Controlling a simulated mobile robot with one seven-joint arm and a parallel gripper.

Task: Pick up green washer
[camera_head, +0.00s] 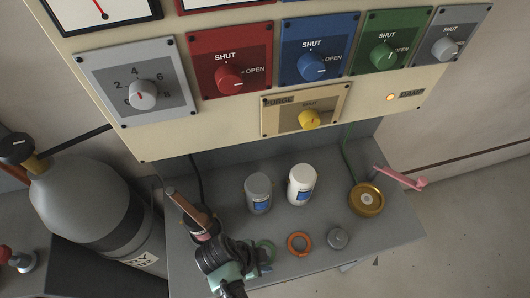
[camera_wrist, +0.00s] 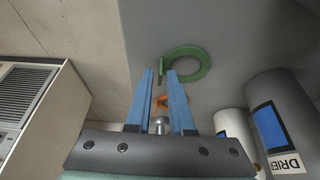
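The green washer (camera_wrist: 188,62) lies flat on the grey bench top, just ahead of my fingertips in the wrist view. In the head view the green washer (camera_head: 266,247) is partly hidden by my gripper (camera_head: 262,266).
A grey bottle (camera_head: 258,195) and a white bottle (camera_head: 301,185) stand behind the washers. A grey metal knob-like piece (camera_head: 338,239) and a gold disc (camera_head: 366,200) are to the right. A panel of dials (camera_head: 390,97) overhangs the back; a gas cylinder (camera_head: 92,208) stands left.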

